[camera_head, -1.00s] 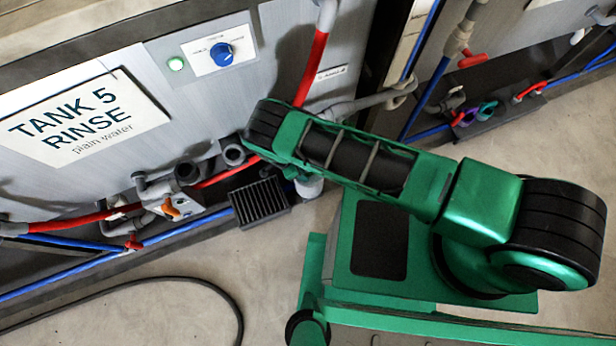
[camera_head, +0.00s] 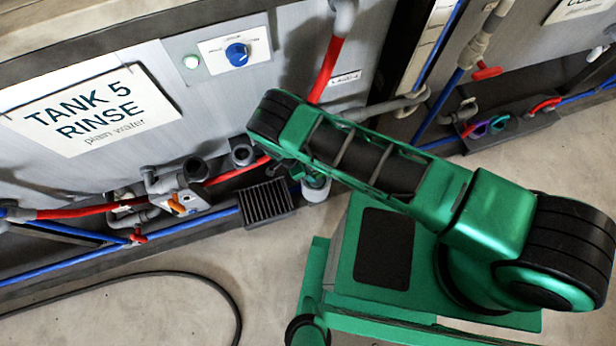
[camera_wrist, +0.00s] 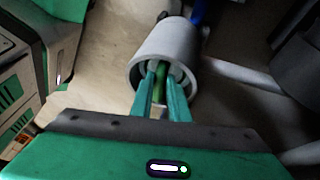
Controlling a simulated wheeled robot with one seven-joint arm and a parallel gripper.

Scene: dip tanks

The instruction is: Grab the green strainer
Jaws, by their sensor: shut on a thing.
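In the wrist view the two teal fingers of my gripper (camera_wrist: 162,70) reach into the open mouth of a grey cylinder (camera_wrist: 158,42). They are shut on the green strainer (camera_wrist: 161,76), which shows as a narrow green piece between them, inside the cylinder's rim. Most of the strainer is hidden by the fingers and the cylinder wall. In the head view the grey cylinder (camera_head: 317,191) stands below the end of my arm, low beside the tank, and the strainer cannot be made out.
A black ribbed box (camera_head: 266,203) sits just left of the cylinder. The Tank 5 panel (camera_head: 200,110), with red and blue pipes, rises behind. A dark tray (camera_head: 510,135) with purple and teal parts lies at the far right. A black hose (camera_head: 190,274) crosses the open floor.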

